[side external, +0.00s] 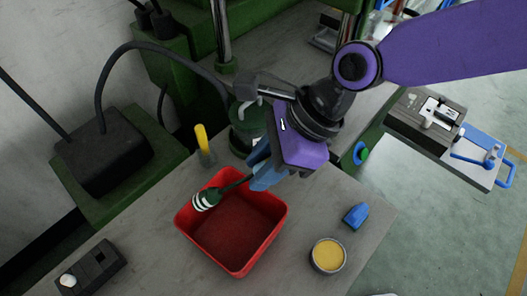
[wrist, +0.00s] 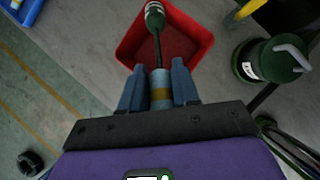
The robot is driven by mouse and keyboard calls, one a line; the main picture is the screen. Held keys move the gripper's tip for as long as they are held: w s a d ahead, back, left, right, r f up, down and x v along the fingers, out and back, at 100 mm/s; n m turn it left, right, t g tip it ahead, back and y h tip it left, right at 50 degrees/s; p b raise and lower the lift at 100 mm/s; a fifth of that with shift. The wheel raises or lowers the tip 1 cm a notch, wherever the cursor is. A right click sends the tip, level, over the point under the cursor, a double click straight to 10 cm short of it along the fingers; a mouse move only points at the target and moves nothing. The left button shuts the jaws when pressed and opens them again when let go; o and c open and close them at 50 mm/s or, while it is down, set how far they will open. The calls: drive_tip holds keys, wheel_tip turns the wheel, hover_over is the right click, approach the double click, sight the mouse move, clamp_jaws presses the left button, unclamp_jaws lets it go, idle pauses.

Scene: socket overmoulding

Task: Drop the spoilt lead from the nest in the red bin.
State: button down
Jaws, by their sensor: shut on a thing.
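The lead has a dark green end with white bands (side external: 207,199), a thin dark cable and a grey-blue end with a yellowish band. My gripper (side external: 258,174) has blue fingers shut on that grey-blue end, seen between them in the wrist view (wrist: 160,88). The banded end (wrist: 155,16) points away from my gripper. The red bin (side external: 240,242) stands on the bench below, and the banded end is over its far left part. I cannot tell whether that end touches the bin. My fingers are just beyond the bin's far rim in the side view. The nest is not clearly identifiable.
A green pot with a grey handle (wrist: 270,60) stands close to the bin. A yellow-handled tool in a holder (side external: 204,145) is behind it. A tin of yellow stuff (side external: 328,256) and a blue block (side external: 355,215) are to its right. A dark switch box (side external: 90,272) is at front left.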

wheel_tip(320, 180, down, 8)
drive_tip(key=shift+f, duration=0.15)
idle(0.6)
drive_tip(key=c, duration=0.8)
unclamp_jaws()
drive_tip(key=shift+o, duration=0.2)
drive_tip(key=shift+r, duration=5)
drive_tip(key=shift+d, duration=0.1)
